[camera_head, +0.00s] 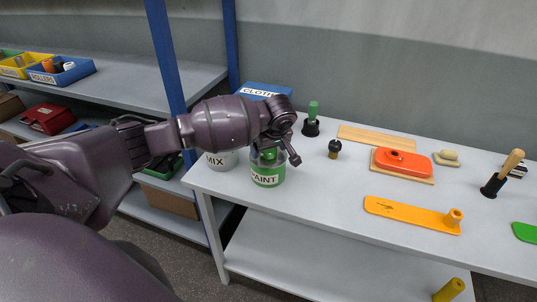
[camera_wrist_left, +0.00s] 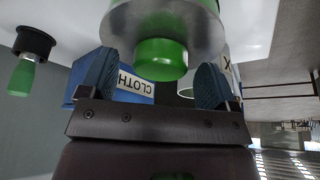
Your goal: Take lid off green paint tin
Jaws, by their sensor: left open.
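The green paint tin (camera_head: 267,176), labelled PAINT, stands upright near the front left of the white table. Its grey lid (camera_wrist_left: 207,32) with a green knob (camera_wrist_left: 160,59) is on top, seen close in the left wrist view. My left gripper (camera_head: 281,150) is over the tin in the head view and partly hides the lid. In the left wrist view my left gripper (camera_wrist_left: 154,84) is open and empty, its two blue fingers on either side of the knob and apart from it. My right gripper is not in view.
The MIX tin (camera_head: 221,160) stands just left of the paint tin, and the blue CLOTH box (camera_head: 262,90) behind. A blue shelf post (camera_head: 166,62) rises at left.

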